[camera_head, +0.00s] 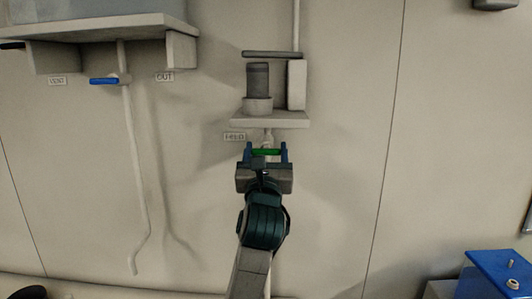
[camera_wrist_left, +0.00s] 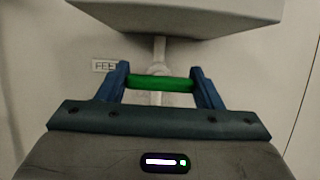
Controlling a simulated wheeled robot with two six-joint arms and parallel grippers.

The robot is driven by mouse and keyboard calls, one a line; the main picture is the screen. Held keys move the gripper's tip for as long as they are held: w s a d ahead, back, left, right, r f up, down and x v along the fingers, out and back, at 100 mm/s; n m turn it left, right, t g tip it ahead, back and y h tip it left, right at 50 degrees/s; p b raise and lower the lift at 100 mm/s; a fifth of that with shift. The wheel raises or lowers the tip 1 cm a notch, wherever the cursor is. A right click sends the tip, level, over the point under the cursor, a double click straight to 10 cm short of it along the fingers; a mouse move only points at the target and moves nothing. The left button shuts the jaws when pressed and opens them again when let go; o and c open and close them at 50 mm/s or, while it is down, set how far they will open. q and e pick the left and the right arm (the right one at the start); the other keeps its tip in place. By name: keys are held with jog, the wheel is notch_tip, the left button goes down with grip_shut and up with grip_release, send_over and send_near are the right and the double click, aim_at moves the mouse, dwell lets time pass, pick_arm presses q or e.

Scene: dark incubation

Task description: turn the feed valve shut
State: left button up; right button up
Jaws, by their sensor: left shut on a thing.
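The feed valve has a green handle (camera_head: 266,152) that lies level across a thin white pipe, below a small wall shelf and beside a FEED label (camera_head: 235,136). My left gripper (camera_head: 267,150) has its two blue fingers at the two ends of the green handle and is shut on it. In the left wrist view the green handle (camera_wrist_left: 160,84) spans between the fingertips of the gripper (camera_wrist_left: 160,82), with the pipe behind it. The valve body is partly hidden behind the handle. My right gripper is in neither view.
The shelf (camera_head: 270,119) above the valve holds a grey cylinder (camera_head: 257,82) in a light holder. A blue box (camera_head: 497,272) stands at lower right.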

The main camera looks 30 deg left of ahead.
pick_arm(q)
jog(key=o, duration=1)
jog(key=shift+b+v, duration=3.1)
jog(key=shift+v, duration=2.35)
